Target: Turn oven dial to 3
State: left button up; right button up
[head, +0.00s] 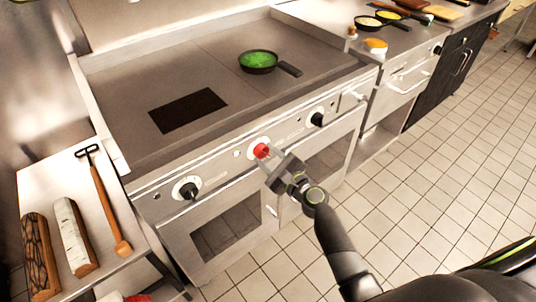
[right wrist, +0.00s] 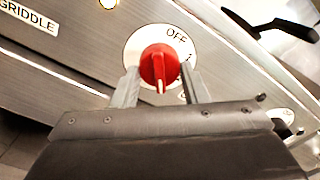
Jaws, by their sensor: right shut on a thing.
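The red oven dial (head: 261,150) is on the front panel of the steel range, in the middle between two black dials. It also shows in the right wrist view (right wrist: 160,65), on a white round plate with "OFF" printed at its upper right. Its pale pointer faces down toward my gripper in that view. My right gripper (head: 268,160) is at the dial, with one finger on each side of it, shut on it. The fingers also show in the right wrist view (right wrist: 160,88). The numbers on the plate are mostly hidden. My left gripper is not in view.
Black dials sit at left (head: 187,189) and right (head: 317,118) on the panel. A pan with green contents (head: 258,61) stands on the griddle top. A side table at left holds logs (head: 75,235) and a long-handled tool (head: 105,200). Tiled floor is clear at right.

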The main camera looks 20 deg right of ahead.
jog(key=shift+m, duration=0.5)
jog(key=shift+f, duration=0.1)
jog(key=o, duration=1)
jog(key=shift+c, duration=0.2)
jog(key=b+v, duration=0.2)
jog(key=v, duration=1.5)
jog(key=shift+s, duration=0.25)
jog(key=shift+d, duration=0.1)
